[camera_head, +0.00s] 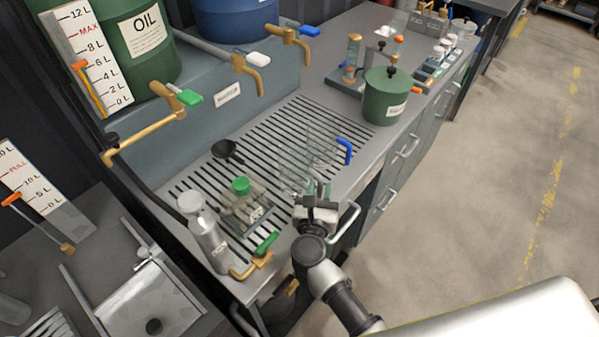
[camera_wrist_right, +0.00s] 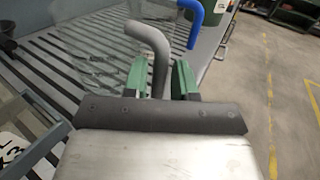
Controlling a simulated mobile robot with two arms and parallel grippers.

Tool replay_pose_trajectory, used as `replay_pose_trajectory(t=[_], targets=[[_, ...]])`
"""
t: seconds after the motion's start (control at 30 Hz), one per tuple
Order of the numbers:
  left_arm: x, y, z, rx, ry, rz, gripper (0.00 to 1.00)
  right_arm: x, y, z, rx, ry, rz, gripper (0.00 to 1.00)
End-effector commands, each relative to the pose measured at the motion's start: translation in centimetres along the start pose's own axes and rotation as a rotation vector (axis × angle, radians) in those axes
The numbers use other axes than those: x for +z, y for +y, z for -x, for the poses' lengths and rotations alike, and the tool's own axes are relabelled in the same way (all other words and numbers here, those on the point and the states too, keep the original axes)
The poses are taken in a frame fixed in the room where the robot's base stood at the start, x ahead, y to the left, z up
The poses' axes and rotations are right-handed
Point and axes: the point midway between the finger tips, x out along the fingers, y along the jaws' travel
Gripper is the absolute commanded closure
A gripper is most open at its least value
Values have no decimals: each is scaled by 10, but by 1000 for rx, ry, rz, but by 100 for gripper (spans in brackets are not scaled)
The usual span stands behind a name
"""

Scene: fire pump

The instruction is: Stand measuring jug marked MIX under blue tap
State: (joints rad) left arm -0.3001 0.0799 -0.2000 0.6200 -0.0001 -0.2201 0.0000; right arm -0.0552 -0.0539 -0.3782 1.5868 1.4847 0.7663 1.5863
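A clear jug with a grey handle (camera_head: 293,172) stands on the slatted drain grate. A second clear jug with a blue handle (camera_head: 345,150) stands just behind it; the blue handle also shows in the right wrist view (camera_wrist_right: 216,10). Lettering on the clear wall is too small to read, so I cannot tell which is marked MIX. My right gripper (camera_head: 318,192) is at the grey handle (camera_wrist_right: 153,50), with its green fingers (camera_wrist_right: 160,80) close on both sides of it. The blue tap (camera_head: 300,36) is at the back, under the blue drum. My left gripper is out of view.
White (camera_head: 246,65) and green (camera_head: 185,97) taps also overhang the grate (camera_head: 270,140). A green-lidded container (camera_head: 243,205), a metal canister (camera_head: 208,238) and a black scoop (camera_head: 227,150) stand left. A green pot (camera_head: 385,100) stands right. The grate below the blue tap looks clear.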

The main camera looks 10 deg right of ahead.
Motion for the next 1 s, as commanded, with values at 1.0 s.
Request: replay_pose_trajectory(t=[1.0], targets=[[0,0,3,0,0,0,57,7,1,-11,1,0,-3,100]])
